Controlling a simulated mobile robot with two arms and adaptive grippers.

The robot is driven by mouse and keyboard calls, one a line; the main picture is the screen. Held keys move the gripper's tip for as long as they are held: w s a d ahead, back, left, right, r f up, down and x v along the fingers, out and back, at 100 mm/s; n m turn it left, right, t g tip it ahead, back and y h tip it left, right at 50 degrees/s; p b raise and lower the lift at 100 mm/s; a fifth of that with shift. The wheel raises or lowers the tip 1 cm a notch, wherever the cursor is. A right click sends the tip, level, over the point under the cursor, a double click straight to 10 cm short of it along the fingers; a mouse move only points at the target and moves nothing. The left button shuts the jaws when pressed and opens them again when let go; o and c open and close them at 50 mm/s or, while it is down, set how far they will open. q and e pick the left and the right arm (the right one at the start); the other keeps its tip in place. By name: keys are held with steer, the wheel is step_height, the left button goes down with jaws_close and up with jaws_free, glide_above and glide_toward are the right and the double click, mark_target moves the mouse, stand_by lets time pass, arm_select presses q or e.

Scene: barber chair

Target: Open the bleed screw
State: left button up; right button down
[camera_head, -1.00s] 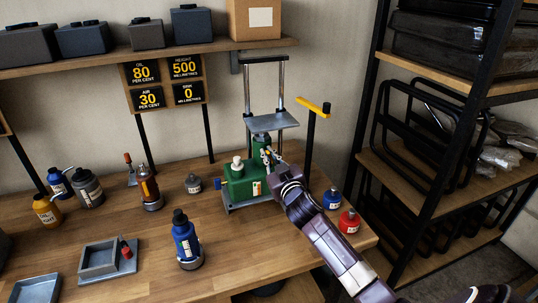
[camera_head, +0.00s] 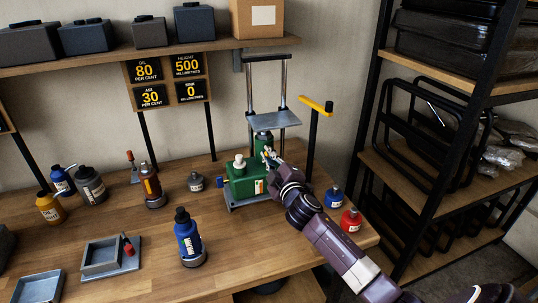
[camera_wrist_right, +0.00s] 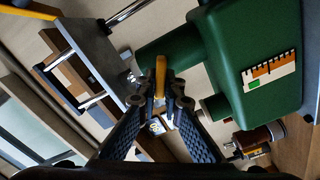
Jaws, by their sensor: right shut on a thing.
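The green hydraulic unit (camera_head: 246,184) stands on a grey base on the workbench, with a metal lift platform (camera_head: 274,119) above it. It also fills the upper right of the right wrist view (camera_wrist_right: 255,60). My right gripper (camera_head: 268,157) reaches in from the lower right to the unit's upper part. In the right wrist view its fingers (camera_wrist_right: 161,98) are closed around a narrow yellow piece (camera_wrist_right: 160,72), which looks like the bleed screw's handle. The fingers hide the piece's lower end, and its turn angle is unclear. My left gripper is not seen.
A yellow-handled lever (camera_head: 315,105) rises right of the unit. A sign board (camera_head: 169,83) reads oil 80, height 500, air 30, brim-like label 0.

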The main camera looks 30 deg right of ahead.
steer(key=shift+n, duration=0.4)
steer(key=c, duration=2.1)
jaws_free()
steer(key=shift+s, duration=0.1)
steer(key=v, duration=1.2)
steer(key=shift+a, duration=0.1)
steer(key=shift+f, duration=0.1)
